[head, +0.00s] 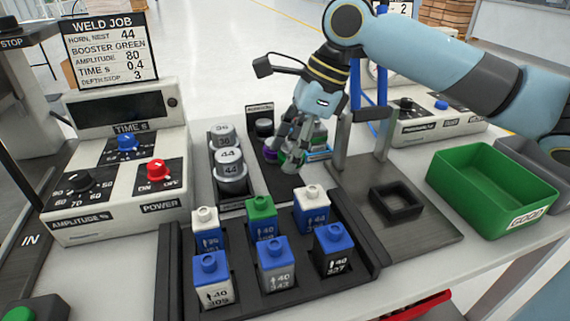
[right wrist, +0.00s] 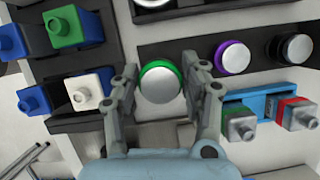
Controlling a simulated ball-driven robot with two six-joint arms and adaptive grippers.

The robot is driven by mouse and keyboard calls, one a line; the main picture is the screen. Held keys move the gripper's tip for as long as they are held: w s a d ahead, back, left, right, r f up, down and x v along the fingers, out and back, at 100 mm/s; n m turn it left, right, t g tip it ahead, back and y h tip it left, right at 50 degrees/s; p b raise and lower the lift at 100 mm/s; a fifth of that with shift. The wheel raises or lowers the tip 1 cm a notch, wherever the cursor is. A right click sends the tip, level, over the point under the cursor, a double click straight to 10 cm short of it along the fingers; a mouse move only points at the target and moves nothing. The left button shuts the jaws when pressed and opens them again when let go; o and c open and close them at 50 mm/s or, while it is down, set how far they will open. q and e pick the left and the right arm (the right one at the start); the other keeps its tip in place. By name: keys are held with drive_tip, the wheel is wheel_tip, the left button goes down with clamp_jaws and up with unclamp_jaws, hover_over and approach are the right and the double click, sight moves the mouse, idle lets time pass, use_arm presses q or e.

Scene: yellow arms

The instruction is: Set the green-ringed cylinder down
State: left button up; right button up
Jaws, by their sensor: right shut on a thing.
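The green-ringed cylinder (right wrist: 160,83) has a silver top and a green band. My right gripper (head: 291,150) is shut on it, one finger on each side, as the right wrist view shows (right wrist: 166,85). In the head view the cylinder (head: 292,161) is mostly hidden by the fingers, at the right edge of the dark booster rack (head: 262,183). A purple-ringed cylinder (right wrist: 231,55) and a black-ringed one (right wrist: 294,48) stand in this rack. I cannot tell whether the held cylinder touches a surface. My left gripper is not in view.
Silver horns (head: 230,166) stand in a rack to the left. Several blue, green and white-capped parts fill a black tray (head: 371,262) in front. A blue holder (right wrist: 255,105) with two small parts is close to the right finger. A dark fixture plate (head: 430,235) and green bin (head: 480,205) are at right.

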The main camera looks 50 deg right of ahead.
drive_tip(key=shift+w+a+f, duration=0.1)
drive_tip(key=shift+w+f, duration=0.3)
drive_tip(key=shift+w, duration=0.2)
wheel_tip(320, 180, down, 4)
drive_tip(key=shift+b, duration=0.65)
drive_tip(key=shift+r, duration=0.1)
drive_tip(key=shift+s, duration=0.1)
drive_tip(key=o, duration=1.3)
drive_tip(key=shift+c, duration=0.2)
drive_tip(key=shift+r, duration=0.1)
drive_tip(key=p+v, duration=0.4)
drive_tip(key=v, duration=0.8)
drive_tip(key=shift+p, duration=0.3)
